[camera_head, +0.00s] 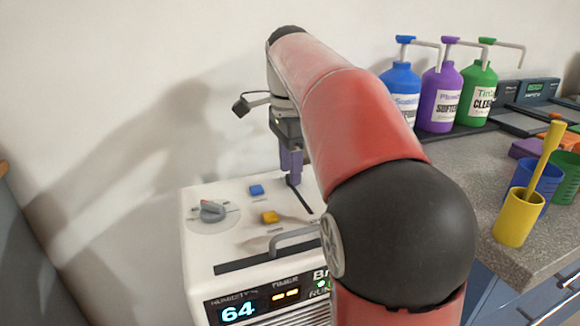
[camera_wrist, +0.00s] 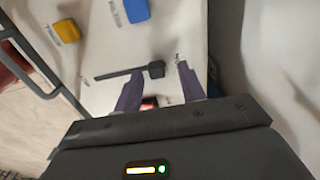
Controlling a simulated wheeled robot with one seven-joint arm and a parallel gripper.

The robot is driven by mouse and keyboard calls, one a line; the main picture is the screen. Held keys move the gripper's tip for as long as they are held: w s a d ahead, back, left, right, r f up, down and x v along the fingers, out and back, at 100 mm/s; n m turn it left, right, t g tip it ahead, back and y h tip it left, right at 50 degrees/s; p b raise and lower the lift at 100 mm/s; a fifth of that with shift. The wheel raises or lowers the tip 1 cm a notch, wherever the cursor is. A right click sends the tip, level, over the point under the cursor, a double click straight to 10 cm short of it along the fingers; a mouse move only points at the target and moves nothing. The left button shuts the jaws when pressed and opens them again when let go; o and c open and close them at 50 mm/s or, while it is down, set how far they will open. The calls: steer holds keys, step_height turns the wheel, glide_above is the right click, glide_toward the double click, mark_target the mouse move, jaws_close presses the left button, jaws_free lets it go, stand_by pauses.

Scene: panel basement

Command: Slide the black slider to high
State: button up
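The black slider (camera_wrist: 156,69) is a small dark knob at one end of a thin dark slot (camera_wrist: 118,74) on the white machine's top. In the wrist view it lies between the two purple fingertips of my gripper (camera_wrist: 160,70), with gaps showing on both sides. My gripper is open and points down at the panel. In the head view my gripper (camera_head: 291,172) is over the far end of the slot (camera_head: 304,202), and the knob is mostly hidden by the fingers. I cannot read the end labels.
The white machine's top (camera_head: 235,238) also carries a blue switch (camera_head: 257,189), a yellow switch (camera_head: 269,217) and a grey dial (camera_head: 212,210). A metal handle (camera_head: 292,235) stands at its front. A counter (camera_head: 465,190) with pump bottles and cups is at right.

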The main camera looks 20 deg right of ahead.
step_height(320, 180, up, 7)
steer(key=shift+f+p, duration=0.1)
steer(key=shift+p, duration=0.3)
steer(key=shift+s, duration=0.1)
